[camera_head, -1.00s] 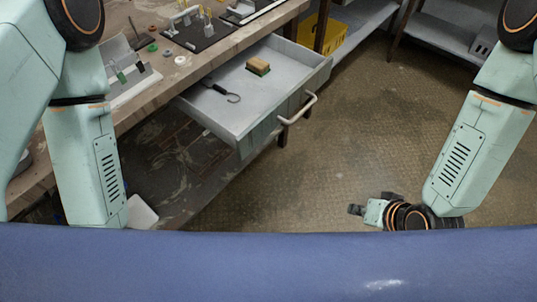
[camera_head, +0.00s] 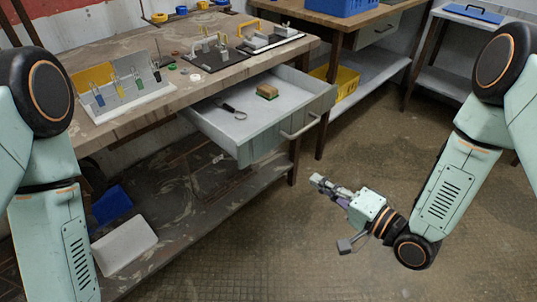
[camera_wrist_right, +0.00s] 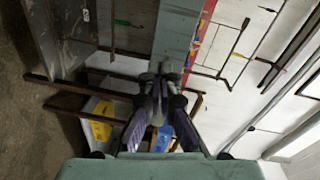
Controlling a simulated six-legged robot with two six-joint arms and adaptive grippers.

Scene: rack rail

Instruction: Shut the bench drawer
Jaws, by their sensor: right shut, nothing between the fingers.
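The bench drawer (camera_head: 245,138) is grey and stands pulled out from under the wooden bench (camera_head: 130,104). Its curved handle (camera_head: 301,127) is on the front panel. A sponge-like block (camera_head: 267,91) and a dark ring-handled tool (camera_head: 233,110) lie inside it. My right gripper (camera_head: 318,181) is shut and empty, in front of and below the handle, apart from it. It also shows in the right wrist view (camera_wrist_right: 160,72). My left arm comes in at the left edge, but its gripper is out of the picture.
On the bench stand a key-holder board (camera_head: 122,92) and black tool trays (camera_head: 218,60). Below are a lower shelf (camera_head: 190,215) with a white box (camera_head: 124,245) and a blue bin (camera_head: 112,205). A yellow crate (camera_head: 345,85) is behind the drawer. The floor in front is clear.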

